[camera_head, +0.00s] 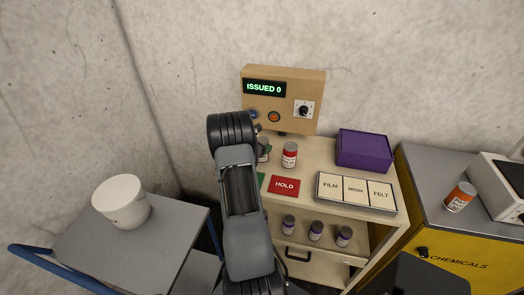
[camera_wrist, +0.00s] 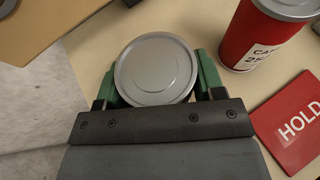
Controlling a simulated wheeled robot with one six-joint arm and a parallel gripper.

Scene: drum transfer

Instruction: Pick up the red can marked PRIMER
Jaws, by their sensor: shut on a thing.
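My gripper (camera_wrist: 154,82) is shut around a can with a round grey metal lid (camera_wrist: 155,69), a green finger on each side. The can's side and label are hidden in the wrist view. In the head view my arm mostly hides my gripper (camera_head: 263,147) and this can, so its colour and marking cannot be told. A red can (camera_wrist: 262,35) with a white label, partly readable as "CA", stands to the right of my gripper. It also shows upright on the bench in the head view (camera_head: 290,155). I cannot read PRIMER on any can.
A red HOLD plate (camera_head: 285,185) and a FILM, MESH, FELT tray (camera_head: 318,193) lie on the bench. Behind are a purple box (camera_head: 364,149) and a panel reading ISSUED 0 (camera_head: 300,85). Several cans stand on the lower shelf. An orange-red can (camera_head: 460,197) stands on the CHEMICALS cabinet.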

